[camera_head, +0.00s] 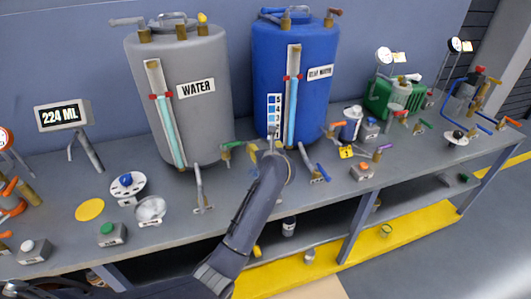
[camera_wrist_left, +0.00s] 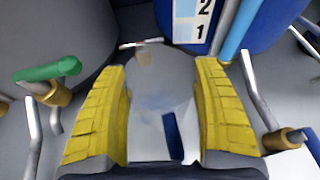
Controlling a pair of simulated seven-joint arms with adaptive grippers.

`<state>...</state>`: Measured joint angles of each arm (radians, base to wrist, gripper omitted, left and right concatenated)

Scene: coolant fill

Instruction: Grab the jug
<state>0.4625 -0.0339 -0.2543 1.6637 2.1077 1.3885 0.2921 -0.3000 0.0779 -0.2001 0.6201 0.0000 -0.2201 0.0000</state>
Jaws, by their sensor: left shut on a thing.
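My left gripper (camera_head: 268,150) is between the grey and blue tanks, at the front of them. In the left wrist view its two yellow fingers (camera_wrist_left: 162,110) stand on both sides of a clear, see-through jug (camera_wrist_left: 160,82), shut on it. The jug's outline is faint, and a dark blue strip shows low between the fingers. In the head view my arm mostly hides the jug. My right gripper is not in view.
The grey WATER tank (camera_head: 200,100) and blue tank (camera_head: 320,55) stand close behind the gripper. A numbered scale (camera_head: 274,110) is just behind it. A green-handled tap (camera_wrist_left: 48,70) is to the left and a blue-handled tap (camera_head: 323,172) to the right. The bench front (camera_head: 170,232) has some clear room.

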